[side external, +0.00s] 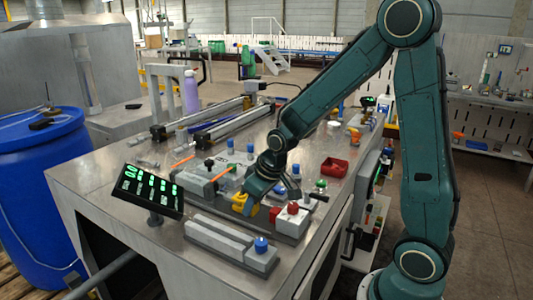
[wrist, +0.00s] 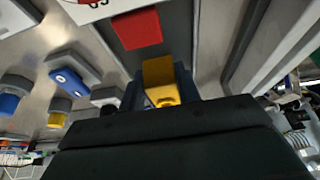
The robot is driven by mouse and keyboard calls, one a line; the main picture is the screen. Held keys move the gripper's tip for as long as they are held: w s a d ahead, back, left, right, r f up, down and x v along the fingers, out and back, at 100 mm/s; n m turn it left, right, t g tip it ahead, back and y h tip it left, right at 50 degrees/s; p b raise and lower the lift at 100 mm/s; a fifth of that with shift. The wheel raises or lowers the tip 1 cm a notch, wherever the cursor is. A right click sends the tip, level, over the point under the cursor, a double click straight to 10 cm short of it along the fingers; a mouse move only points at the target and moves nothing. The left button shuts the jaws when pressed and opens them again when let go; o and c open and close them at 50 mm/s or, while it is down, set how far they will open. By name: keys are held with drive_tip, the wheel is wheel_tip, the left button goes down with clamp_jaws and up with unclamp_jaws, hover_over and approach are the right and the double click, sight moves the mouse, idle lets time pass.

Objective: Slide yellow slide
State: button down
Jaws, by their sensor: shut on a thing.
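The yellow slide (side external: 244,204) sits on the metal table beside a grey rail, below my gripper in the side view. In the wrist view the yellow slide (wrist: 160,82) stands between the two dark fingers, in a grey channel. My gripper (side external: 268,190) reaches down from the right and is shut on the yellow slide. A red block (wrist: 137,29) lies in the same channel just beyond the yellow slide; in the side view it shows as a small red piece (side external: 274,214) to the right. The lower part of the slide is partly hidden by the fingers.
A grey box with a red knob (side external: 293,208) stands right of the slide. A display panel with green digits (side external: 148,190) is at the left. A grey block with a blue knob (side external: 261,245) lies in front. A red tray (side external: 334,167) is farther back.

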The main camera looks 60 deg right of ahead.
drive_tip(key=shift+w, duration=0.85)
drive_tip(key=c, duration=1)
unclamp_jaws()
drive_tip(key=shift+s+r, duration=0.1)
drive_tip(key=shift+r, duration=0.05)
drive_tip(key=v, duration=1.3)
drive_tip(key=shift+s+r, duration=0.15)
drive_tip(key=shift+r, duration=0.05)
